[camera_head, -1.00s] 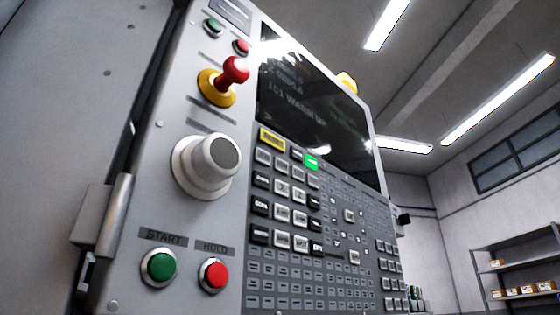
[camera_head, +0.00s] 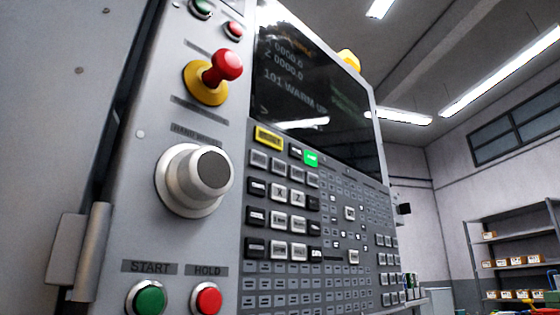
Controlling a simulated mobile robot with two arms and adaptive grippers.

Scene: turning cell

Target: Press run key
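The machine's control panel fills the middle of the head view. A green round button (camera_head: 147,299) labelled START sits at the lower left of the panel. A red round button (camera_head: 207,299) labelled HOLD is just right of it. The key grid (camera_head: 293,197) has a yellow key (camera_head: 268,138) and a lit green key (camera_head: 310,158) along its top. I cannot read which key is marked run. The dark screen (camera_head: 315,90) shows "101 WARM UP". Neither of my grippers is in view.
A red mushroom knob on a yellow collar (camera_head: 209,84) and a large grey dial (camera_head: 194,181) stick out from the panel. A hinge (camera_head: 85,255) is at the left edge. A shelf rack with small boxes (camera_head: 512,262) stands far right.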

